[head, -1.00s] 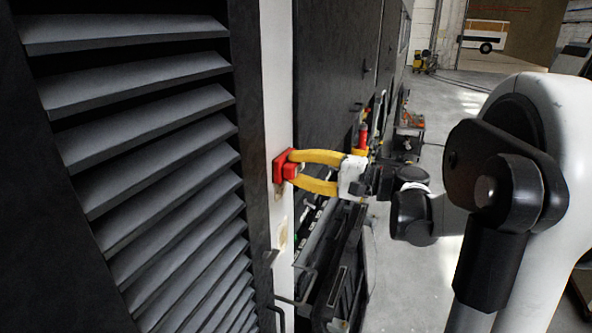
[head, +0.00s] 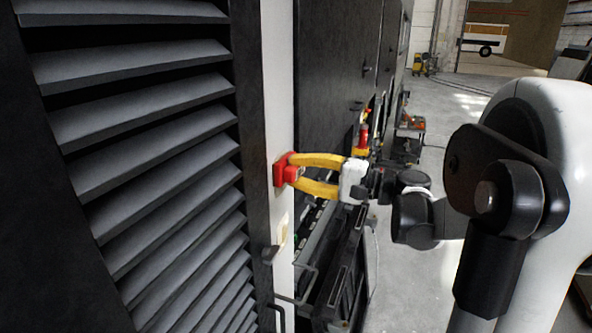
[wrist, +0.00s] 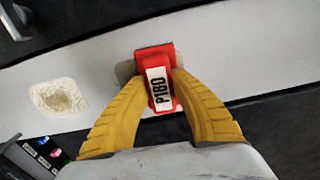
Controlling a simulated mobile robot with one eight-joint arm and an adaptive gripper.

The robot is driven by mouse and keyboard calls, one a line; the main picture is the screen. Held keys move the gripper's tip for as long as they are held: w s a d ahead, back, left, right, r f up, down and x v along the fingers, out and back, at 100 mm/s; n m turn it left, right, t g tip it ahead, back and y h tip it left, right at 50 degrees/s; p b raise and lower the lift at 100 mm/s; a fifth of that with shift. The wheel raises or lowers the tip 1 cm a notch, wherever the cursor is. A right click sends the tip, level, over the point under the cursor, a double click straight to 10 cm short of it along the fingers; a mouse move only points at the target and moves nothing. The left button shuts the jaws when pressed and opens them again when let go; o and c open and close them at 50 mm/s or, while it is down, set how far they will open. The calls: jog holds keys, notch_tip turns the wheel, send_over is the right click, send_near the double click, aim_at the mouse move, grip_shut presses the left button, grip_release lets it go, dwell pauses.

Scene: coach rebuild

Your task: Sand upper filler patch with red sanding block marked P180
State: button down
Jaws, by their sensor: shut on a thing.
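My gripper (head: 295,174) has yellow fingers, shut on the red sanding block (head: 280,170). In the wrist view my gripper (wrist: 160,98) holds the block (wrist: 154,55), whose white label reads P180. The block lies against the pale upright strip (head: 277,110), over a greyish-beige filler patch that shows only at the block's edges (wrist: 124,72). This looks like the upper patch, mostly hidden. The lower filler patch (head: 283,236) is bare, lower on the same strip. It also shows in the wrist view (wrist: 58,97), with a brownish rough middle.
Dark louvres (head: 150,130) stand left of the strip. Dark panels and a rack of items (head: 330,250) lie right of the strip, below my gripper. Open grey floor (head: 440,160) lies farther right.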

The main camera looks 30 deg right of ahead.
aim_at(281, 194)
jog(key=shift+a+f+b, duration=0.1)
jog(key=shift+f+b, duration=2.85)
jog(key=shift+f, duration=0.6)
jog(key=shift+r+p, duration=4.1)
jog(key=shift+r, duration=1.5)
jog(key=shift+f+b, duration=4.6)
jog(key=shift+f, duration=1.05)
jog(key=shift+s+r, duration=0.1)
jog(key=shift+v, duration=3)
jog(key=v, duration=0.3)
